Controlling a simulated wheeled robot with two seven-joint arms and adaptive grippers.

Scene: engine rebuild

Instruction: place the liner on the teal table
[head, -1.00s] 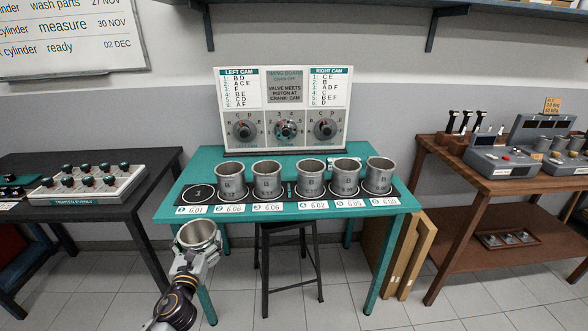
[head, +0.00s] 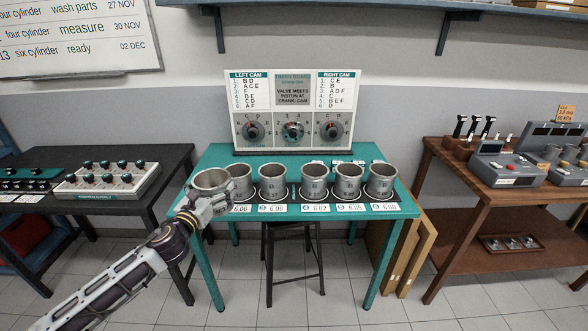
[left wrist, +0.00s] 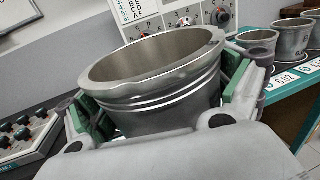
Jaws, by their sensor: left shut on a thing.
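My left gripper (head: 209,207) is shut on a grey metal liner (head: 210,180) and holds it upright at the left end of the teal table (head: 402,208). In the left wrist view the held liner (left wrist: 160,88) sits between the green finger pads, its open top up. Several similar liners, such as the middle one (head: 313,182), stand in a row on the table behind number labels. The held liner and gripper hide the leftmost place and its label. I cannot tell whether the held liner touches the table. My right gripper does not show.
A timing board (head: 294,110) with dials stands at the table's back. A black table (head: 125,208) with a block of knobs (head: 107,180) is at the left. A wooden bench (head: 440,165) is at the right. A stool (head: 293,228) stands under the teal table.

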